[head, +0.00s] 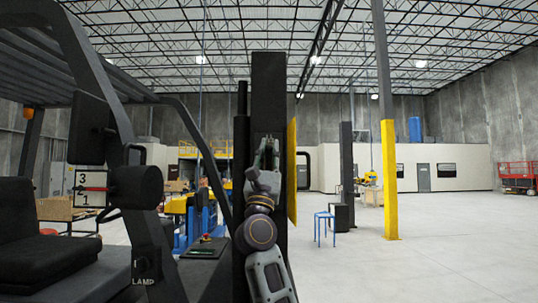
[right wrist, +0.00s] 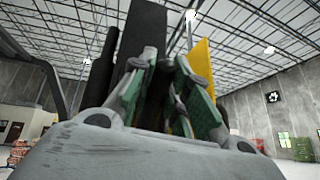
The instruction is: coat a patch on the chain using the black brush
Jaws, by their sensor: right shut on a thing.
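My right gripper (head: 267,145) is raised in front of a tall black mast (head: 268,85) of a forklift, at the middle of the head view. In the right wrist view its two fingers with green pads (right wrist: 165,75) are drawn in on a dark thing, which I take for the black brush (right wrist: 158,98). The brush is mostly hidden by the fingers and blends with the black mast behind. I cannot make out the chain or any coated patch in either view. I cannot tell whether the brush touches anything. My left gripper is not in view.
The forklift's seat (head: 45,238) and dark frame fill the left. A yellow panel (head: 292,170) stands just right of the mast. A blue stool (head: 324,228) and a yellow-based column (head: 390,180) stand farther right. The floor at right is clear.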

